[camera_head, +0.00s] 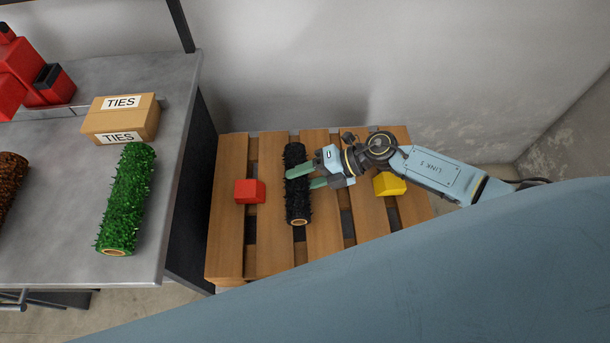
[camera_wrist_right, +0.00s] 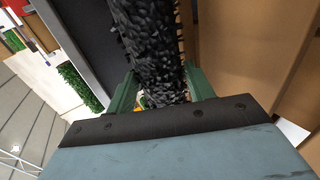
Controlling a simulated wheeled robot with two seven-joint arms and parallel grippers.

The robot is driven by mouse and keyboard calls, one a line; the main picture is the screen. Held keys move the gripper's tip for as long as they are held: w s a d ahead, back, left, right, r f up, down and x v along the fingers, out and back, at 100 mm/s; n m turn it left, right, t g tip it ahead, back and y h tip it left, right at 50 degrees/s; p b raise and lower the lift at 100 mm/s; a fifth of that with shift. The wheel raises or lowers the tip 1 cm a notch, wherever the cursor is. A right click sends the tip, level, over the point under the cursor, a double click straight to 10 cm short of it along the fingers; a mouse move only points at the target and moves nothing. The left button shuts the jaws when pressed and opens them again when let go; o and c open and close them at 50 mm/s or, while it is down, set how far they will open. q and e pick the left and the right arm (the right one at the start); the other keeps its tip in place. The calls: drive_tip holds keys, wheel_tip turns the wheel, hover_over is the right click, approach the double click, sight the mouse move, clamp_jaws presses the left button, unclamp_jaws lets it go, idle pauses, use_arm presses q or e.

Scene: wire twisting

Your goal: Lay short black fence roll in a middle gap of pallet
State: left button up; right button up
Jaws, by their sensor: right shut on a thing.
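The short black fence roll (camera_head: 297,207) is a dark bristly roll with a tan core end. It lies lengthwise along a middle gap of the wooden pallet (camera_head: 225,225), left of the pallet's centre. I cannot tell whether it rests in the gap or is held just above it. My right gripper (camera_head: 300,178) comes in from the right, its green fingers around the roll's middle, shut on it. In the right wrist view the black roll (camera_wrist_right: 158,45) runs up between the fingers (camera_wrist_right: 160,92). My left gripper is not in view.
A red block (camera_head: 249,191) sits on the pallet left of the roll, and a yellow block (camera_head: 389,184) on its right. A grey table (camera_head: 60,260) at left bears a green roll (camera_head: 127,200), a brown roll (camera_head: 10,180) and a TIES box (camera_head: 121,118). A wall stands behind.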

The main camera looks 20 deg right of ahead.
use_arm(q)
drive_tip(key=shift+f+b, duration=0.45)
drive_tip(key=shift+b, duration=0.05)
idle(0.5)
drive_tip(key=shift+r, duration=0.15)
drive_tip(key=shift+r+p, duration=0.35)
drive_tip(key=shift+p, duration=0.2)
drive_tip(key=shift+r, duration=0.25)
idle(2.2)
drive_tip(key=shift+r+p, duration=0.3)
drive_tip(key=shift+p, duration=0.25)
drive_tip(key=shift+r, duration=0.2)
idle(2.3)
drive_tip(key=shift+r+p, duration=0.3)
drive_tip(key=shift+p, duration=0.2)
